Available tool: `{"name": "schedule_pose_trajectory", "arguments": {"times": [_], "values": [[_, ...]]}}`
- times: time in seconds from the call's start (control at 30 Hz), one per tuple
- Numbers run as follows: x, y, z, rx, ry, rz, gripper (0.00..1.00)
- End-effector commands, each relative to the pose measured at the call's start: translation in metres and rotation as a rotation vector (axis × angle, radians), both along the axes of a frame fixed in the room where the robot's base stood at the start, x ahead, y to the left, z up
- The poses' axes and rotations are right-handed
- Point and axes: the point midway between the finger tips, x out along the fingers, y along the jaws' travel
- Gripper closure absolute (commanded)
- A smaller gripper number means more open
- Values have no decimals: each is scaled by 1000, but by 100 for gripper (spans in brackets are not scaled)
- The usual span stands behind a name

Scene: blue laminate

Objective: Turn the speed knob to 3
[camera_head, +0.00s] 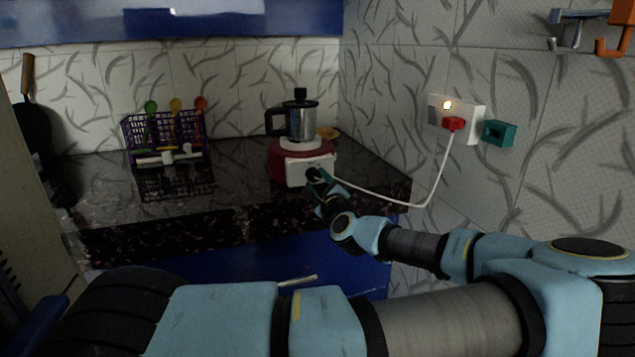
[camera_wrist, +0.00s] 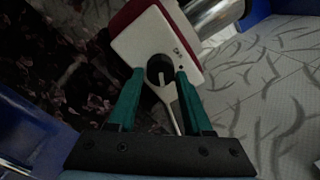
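The mixer has a red and white base (camera_head: 283,155) and a steel jar (camera_head: 300,122) on top, and it stands at the back of the dark counter. Its black speed knob (camera_wrist: 160,68) is on the white front panel (camera_wrist: 140,45). The markings around the knob are too small to read. In the head view my gripper (camera_head: 318,177) is at the front panel and covers part of the knob. In the wrist view my gripper's teal fingers (camera_wrist: 160,72) are apart, one on each side of the knob, with small gaps showing. Contact cannot be made out.
A white cord (camera_head: 425,203) runs from the mixer to a red plug (camera_head: 453,124) in the lit wall socket (camera_head: 472,128). A purple rack (camera_head: 164,135) with several coloured spoons stands at the left. Open counter (camera_head: 235,180) lies between them.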

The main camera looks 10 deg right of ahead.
Motion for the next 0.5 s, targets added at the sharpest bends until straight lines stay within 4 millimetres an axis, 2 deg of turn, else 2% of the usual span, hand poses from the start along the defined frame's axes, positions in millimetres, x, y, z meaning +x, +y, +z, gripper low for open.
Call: {"name": "schedule_pose_trajectory", "arguments": {"times": [0.03, 0.2, 0.5], "values": [[0, 0, 0, 0, 0, 0, 43], [0, 0, 0, -2, -2, 0, 25], [-2, 0, 0, -2, -2, 0, 25]]}}
